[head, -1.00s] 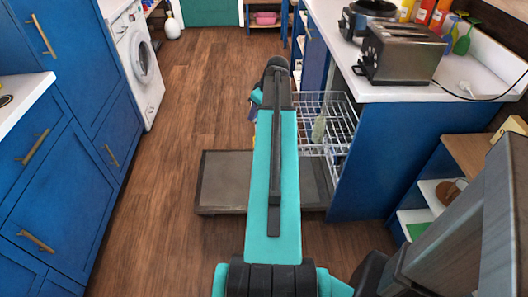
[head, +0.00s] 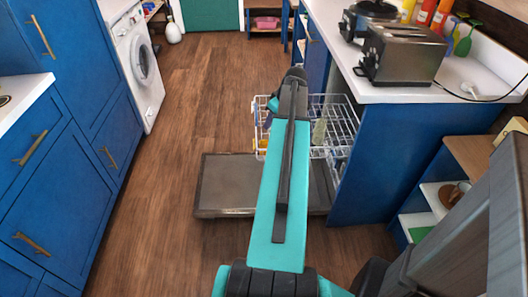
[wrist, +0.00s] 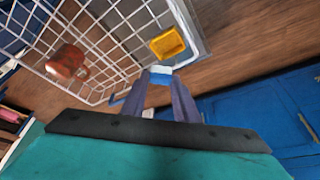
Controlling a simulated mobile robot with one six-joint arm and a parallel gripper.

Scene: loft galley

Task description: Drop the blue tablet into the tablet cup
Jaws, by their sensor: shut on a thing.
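The blue tablet (wrist: 159,76), blue with a pale top, is between the fingertips of my gripper (wrist: 160,82) in the wrist view. My gripper is shut on it. A small yellow open cup (wrist: 168,44), which looks like the tablet cup, is just beyond the fingertips, by the wire rack's edge. The tablet appears apart from the cup, outside it. In the head view a yellow patch (head: 262,143) shows at the rack's left side. My arm hides the gripper and tablet there.
The white wire rack (head: 345,118) is pulled out above the lowered grey dishwasher door (head: 225,187). Blue cabinets (head: 45,170) line the left. Wooden floor (head: 200,95) between is clear.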

